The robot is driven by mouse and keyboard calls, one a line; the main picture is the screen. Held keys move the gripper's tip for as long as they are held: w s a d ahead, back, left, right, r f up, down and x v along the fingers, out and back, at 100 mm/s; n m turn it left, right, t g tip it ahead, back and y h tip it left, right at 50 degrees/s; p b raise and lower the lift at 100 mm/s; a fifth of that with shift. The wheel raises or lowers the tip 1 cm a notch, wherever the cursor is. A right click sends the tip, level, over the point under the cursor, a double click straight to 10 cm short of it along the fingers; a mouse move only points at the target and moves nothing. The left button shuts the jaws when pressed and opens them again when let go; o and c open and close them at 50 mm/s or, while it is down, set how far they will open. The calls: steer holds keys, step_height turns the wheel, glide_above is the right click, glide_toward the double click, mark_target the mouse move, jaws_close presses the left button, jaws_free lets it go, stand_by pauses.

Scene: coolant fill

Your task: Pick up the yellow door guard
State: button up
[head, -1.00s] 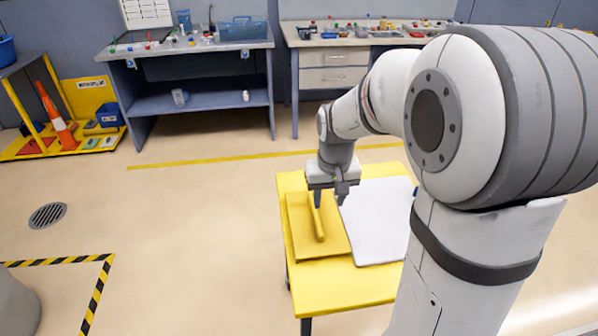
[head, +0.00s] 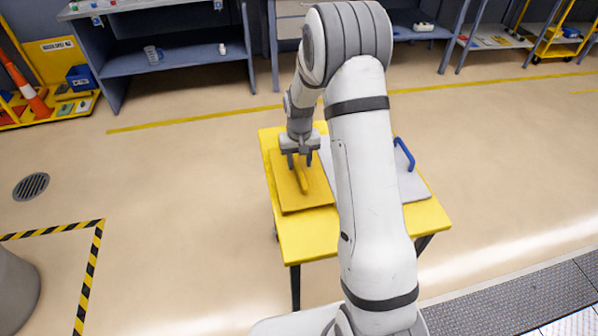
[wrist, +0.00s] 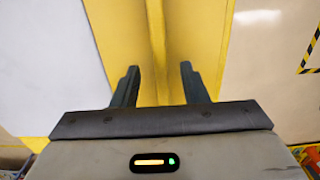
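The yellow door guard (head: 313,200) is a flat yellow panel with a raised yellow bar handle (head: 302,180), lying on the left part of a yellow table (head: 310,246). My gripper (head: 300,163) points down over the handle's far end, with its two dark fingers apart. In the wrist view, my gripper (wrist: 158,82) is open, and the yellow handle (wrist: 157,45) runs between the fingers with a gap on each side. I cannot tell how far down the fingertips reach beside it.
A white panel (head: 415,188) with a blue handle (head: 404,154) lies to the right on the same table, partly hidden by my arm. Workbenches (head: 178,68) stand behind. The floor (head: 170,200) left of the table is clear.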

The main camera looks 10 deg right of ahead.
steer(key=shift+f, duration=1.35)
steer(key=shift+c, duration=0.4)
jaws_close()
